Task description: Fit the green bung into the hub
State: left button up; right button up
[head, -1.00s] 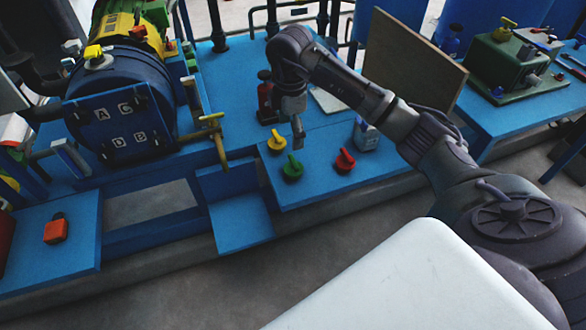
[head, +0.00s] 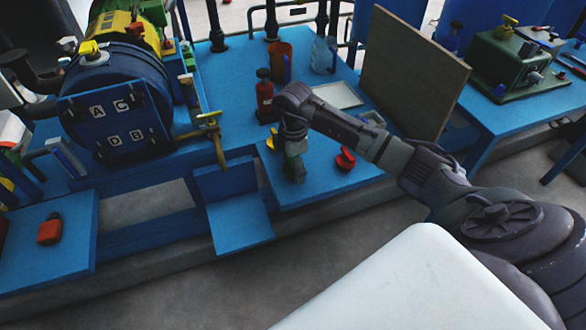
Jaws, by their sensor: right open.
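My right gripper (head: 294,172) reaches down over the front blue table, at the spot where the green bung stood. It is open. The gripper covers the bung, so I cannot tell whether the fingers are around it or touching it. The yellow bung (head: 272,141) is partly hidden just behind the gripper, and the red bung (head: 345,160) stands to its right. The blue vessel (head: 117,115) with a door lettered A, C, D, B is at the left. I cannot pick out the hub for certain. My left gripper is out of view.
A red bottle (head: 264,98), a red cup (head: 280,62), a clear jug (head: 323,55) and a pale tray (head: 338,95) stand behind the gripper. An upright board (head: 412,75) rises at the right. A lower blue shelf (head: 238,222) is clear.

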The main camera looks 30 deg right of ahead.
jog(key=c, duration=1.2)
jog(key=shift+r, duration=0.1)
